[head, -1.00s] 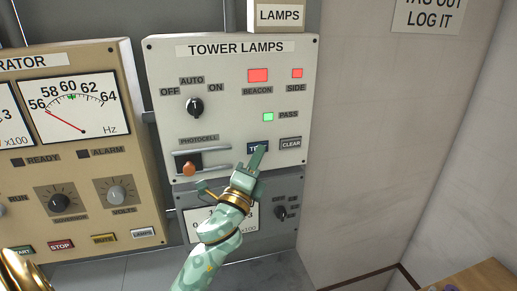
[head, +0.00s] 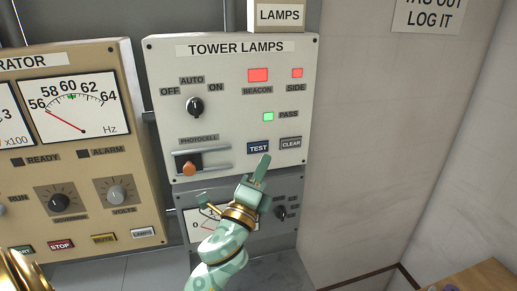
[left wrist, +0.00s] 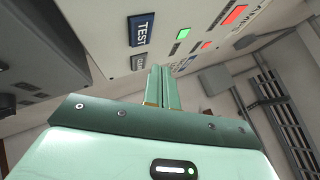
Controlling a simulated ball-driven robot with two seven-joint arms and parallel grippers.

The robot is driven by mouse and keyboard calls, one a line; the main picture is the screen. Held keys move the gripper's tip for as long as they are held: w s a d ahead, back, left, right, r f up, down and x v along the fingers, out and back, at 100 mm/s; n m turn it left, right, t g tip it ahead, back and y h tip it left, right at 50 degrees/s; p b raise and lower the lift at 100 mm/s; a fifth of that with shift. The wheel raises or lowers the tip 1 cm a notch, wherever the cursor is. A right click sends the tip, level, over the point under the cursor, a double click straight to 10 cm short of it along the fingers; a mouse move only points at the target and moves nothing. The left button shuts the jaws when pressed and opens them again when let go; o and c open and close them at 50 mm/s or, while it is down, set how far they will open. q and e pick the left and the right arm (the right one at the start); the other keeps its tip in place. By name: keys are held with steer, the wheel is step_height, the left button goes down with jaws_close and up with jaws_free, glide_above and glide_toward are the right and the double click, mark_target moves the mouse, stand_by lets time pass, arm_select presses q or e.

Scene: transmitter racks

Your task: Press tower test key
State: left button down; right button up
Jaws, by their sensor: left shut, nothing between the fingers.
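The TEST key (head: 258,148) is a dark blue key on the white TOWER LAMPS panel (head: 230,120). It also shows in the left wrist view (left wrist: 141,29). My left gripper (head: 264,158) is shut and empty, its fingertips just below and right of the TEST key, apart from it. The fingers (left wrist: 158,82) point toward the panel in the left wrist view. The BEACON lamp (head: 258,75) and SIDE lamp (head: 297,73) are lit red. The PASS lamp (head: 268,117) is lit green. My right gripper is not identifiable in view.
The CLEAR key (head: 290,143) is close right of TEST. An orange-handled photocell slider (head: 189,167) sits lower left. A grey meter panel (head: 282,235) is below, partly hidden by my arm. A beige generator panel (head: 120,130) stands left; bare wall (head: 360,150) is right.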

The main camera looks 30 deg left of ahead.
arm_select(q)
steer(key=shift+s+d, duration=0.65)
steer(key=shift+d, duration=0.1)
stand_by(0.3)
